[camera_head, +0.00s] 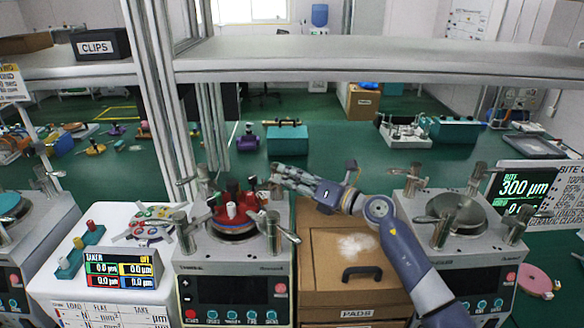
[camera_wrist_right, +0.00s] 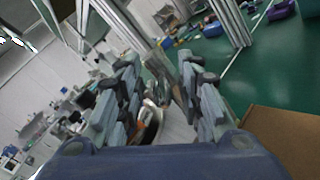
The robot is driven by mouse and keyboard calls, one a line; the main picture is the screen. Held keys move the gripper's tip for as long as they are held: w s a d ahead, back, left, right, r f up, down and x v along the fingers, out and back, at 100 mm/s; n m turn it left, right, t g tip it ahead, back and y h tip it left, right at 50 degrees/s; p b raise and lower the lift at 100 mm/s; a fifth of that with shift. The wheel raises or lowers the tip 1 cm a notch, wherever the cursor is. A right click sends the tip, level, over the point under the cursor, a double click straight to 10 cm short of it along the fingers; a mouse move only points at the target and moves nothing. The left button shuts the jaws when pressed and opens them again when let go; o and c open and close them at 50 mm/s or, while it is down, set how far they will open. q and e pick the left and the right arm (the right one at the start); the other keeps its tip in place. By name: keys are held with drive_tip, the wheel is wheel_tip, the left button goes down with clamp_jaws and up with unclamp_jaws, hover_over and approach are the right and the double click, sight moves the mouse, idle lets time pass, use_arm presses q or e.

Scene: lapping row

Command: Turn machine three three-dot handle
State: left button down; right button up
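The middle lapping machine (camera_head: 232,262) carries a round plate with a red, several-armed piece (camera_head: 236,207) on it. Metal clamp handles stand around that plate, including one at its front right (camera_head: 272,232). Dot marks on the handles are too small to make out, and no machine number is readable. My right gripper (camera_head: 278,178) is at the machine's back right corner, close to a handle post there that it partly hides. In the right wrist view its two fingers (camera_wrist_right: 160,65) are apart, with blurred grey metal between or beyond them; contact cannot be told. My left gripper is not in view.
A brown PADS box (camera_head: 345,270) stands right of the middle machine, under my right arm. Another machine (camera_head: 455,220) is at the right, one at the far left. A grey shelf (camera_head: 370,58) crosses above.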

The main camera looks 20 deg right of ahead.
wheel_tip(320, 180, up, 10)
drive_tip(key=shift+f, duration=0.2)
